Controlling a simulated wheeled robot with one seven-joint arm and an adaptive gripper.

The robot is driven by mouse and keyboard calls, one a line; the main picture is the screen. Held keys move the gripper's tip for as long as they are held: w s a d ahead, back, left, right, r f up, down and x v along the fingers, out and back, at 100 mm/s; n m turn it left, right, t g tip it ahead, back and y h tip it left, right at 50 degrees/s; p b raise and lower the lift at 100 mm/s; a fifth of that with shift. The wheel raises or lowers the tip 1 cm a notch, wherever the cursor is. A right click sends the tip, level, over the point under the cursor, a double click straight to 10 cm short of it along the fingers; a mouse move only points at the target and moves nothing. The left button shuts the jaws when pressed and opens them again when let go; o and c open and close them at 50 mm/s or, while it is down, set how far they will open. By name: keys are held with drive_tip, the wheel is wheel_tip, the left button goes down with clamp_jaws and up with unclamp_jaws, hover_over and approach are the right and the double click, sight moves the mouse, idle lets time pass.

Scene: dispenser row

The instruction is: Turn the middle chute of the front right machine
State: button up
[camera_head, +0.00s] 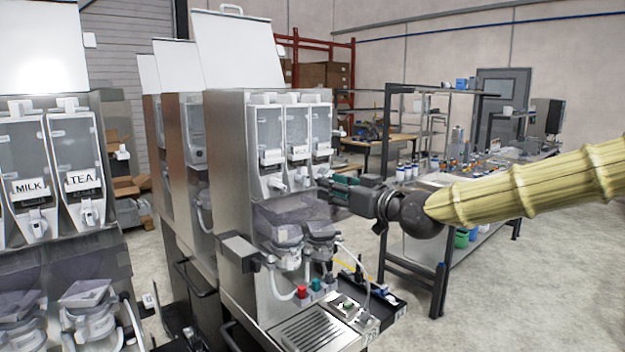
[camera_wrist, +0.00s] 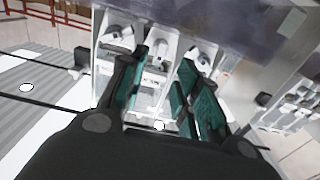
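The front right machine (camera_head: 235,150) is the tall metal dispenser in the middle of the head view, with three clear canisters side by side. Its middle chute (camera_head: 301,174) is a small white spout at the foot of the middle canister (camera_head: 298,130). White chutes also sit to its left (camera_head: 276,185) and right (camera_head: 322,171). My gripper (camera_head: 324,186) is just in front of the canisters, low and to the right of the middle chute. In the wrist view its green-padded fingers (camera_wrist: 168,72) stand apart, with nothing between them, facing the canisters.
Below the canisters are mixing bowls (camera_head: 288,256) and a drip tray (camera_head: 312,330). Another machine with MILK and TEA canisters (camera_head: 76,160) stands at the left. A workbench with bottles (camera_head: 470,180) stands behind my arm. Open floor lies at the right.

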sight(309, 179)
drive_tip(key=shift+p+x, duration=1.05)
drive_tip(key=shift+x, duration=2.75)
clamp_jaws()
